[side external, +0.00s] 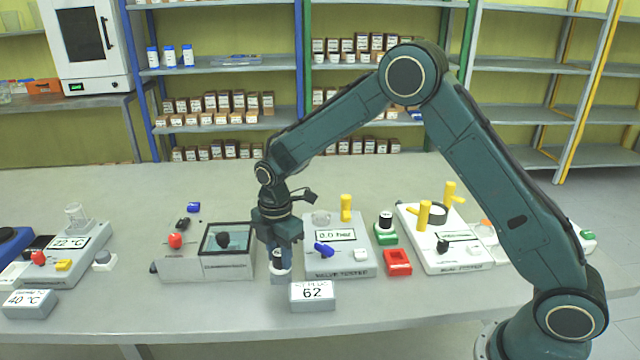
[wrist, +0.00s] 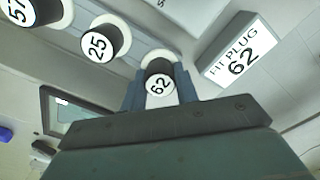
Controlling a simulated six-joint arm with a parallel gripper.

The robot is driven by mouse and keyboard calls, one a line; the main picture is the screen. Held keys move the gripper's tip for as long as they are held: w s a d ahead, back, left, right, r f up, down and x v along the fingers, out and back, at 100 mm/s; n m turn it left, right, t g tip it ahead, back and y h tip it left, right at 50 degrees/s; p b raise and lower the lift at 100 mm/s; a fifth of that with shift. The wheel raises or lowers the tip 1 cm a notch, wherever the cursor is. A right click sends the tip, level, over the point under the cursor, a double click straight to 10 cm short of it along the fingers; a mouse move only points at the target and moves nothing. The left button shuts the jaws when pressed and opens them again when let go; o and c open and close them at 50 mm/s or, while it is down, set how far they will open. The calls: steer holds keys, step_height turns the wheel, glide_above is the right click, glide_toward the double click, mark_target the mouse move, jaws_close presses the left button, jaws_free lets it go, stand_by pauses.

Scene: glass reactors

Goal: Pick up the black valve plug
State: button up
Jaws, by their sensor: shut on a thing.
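My gripper (side external: 279,262) is low over the front of the bench, between the left box and the valve tester. In the wrist view, its two blue-grey fingers (wrist: 160,92) are shut on a black plug (wrist: 158,67) with a white end marked 62. The plug sits at a round white seat; I cannot tell whether it is clear of it. Two like black plugs, marked 25 (wrist: 112,32) and 57 (wrist: 45,10), stand in a row to its left. In the side view, the gripper hides most of the held plug.
The sign reading 62 (side external: 312,292) stands just right of the gripper. The valve tester (side external: 340,262), with a blue handle and yellow post, is close on the right. A box with a dark window (side external: 180,266) is left. A red tray (side external: 397,262) lies farther right.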

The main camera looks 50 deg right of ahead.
mark_target(279, 252)
step_height(279, 252, up, 19)
stand_by(0.5)
stand_by(0.5)
steer(key=w+d+f, duration=0.2)
steer(key=d+f, duration=0.2)
steer(key=d, duration=0.5)
steer(key=w+d+f, duration=0.2)
steer(key=d+f, duration=0.3)
steer(key=d, duration=0.5)
steer(key=shift+f, duration=0.2)
steer(key=shift+f, duration=0.15)
steer(key=shift+f, duration=1.9)
steer(key=shift+f, duration=1.55)
stand_by(0.5)
